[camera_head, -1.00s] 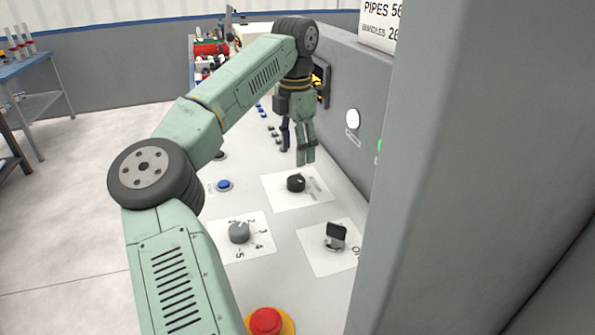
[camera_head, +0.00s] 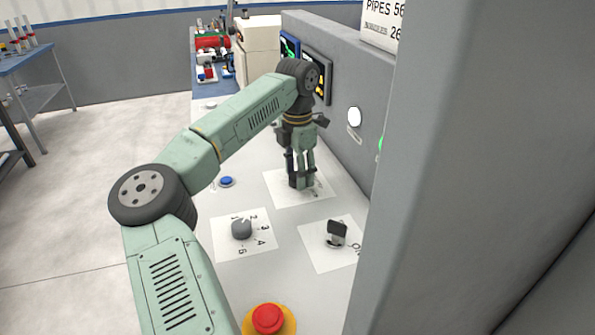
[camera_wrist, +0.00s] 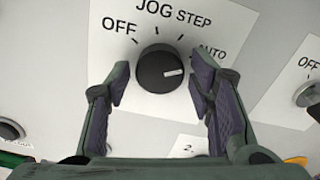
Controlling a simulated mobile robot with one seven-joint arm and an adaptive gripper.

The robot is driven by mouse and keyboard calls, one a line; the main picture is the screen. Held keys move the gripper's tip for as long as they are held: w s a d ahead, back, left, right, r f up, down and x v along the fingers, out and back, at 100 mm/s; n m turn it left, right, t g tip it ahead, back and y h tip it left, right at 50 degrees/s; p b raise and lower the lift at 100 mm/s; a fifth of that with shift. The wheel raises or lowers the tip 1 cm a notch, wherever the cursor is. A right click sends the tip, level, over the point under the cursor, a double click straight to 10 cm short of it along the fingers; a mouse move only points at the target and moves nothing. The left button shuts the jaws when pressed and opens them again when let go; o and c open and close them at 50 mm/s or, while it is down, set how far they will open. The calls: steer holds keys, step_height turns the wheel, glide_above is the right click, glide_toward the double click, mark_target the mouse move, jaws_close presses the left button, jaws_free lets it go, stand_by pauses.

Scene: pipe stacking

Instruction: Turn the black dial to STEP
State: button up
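The black dial (camera_wrist: 158,66) shows in the wrist view on a white label plate (camera_wrist: 110,62) printed OFF, JOG, STEP and AUTO. Its white mark is on the right side of the knob, nearest AUTO of the printed words. STEP is printed above and to the right of the knob. My gripper (camera_wrist: 160,80) is open, one finger on each side of the dial, with gaps visible between fingers and knob. In the head view my gripper (camera_head: 301,186) is down over the dial's plate (camera_head: 280,195) and largely hides the dial.
A grey numbered dial (camera_head: 241,229), a black key-like switch (camera_head: 336,233), a blue button (camera_head: 227,181) and a red emergency button (camera_head: 268,318) stand on the same panel. A grey upright wall with a screen (camera_head: 318,72) runs along the right side.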

steer(key=c, duration=0.8)
steer(key=shift+c, duration=0.2)
steer(key=n+b, duration=0.1)
steer(key=n, duration=0.3)
steer(key=shift+n+b, duration=0.55)
steer(key=shift+n, duration=1.35)
steer(key=o, duration=1.2)
steer(key=shift+c, duration=0.2)
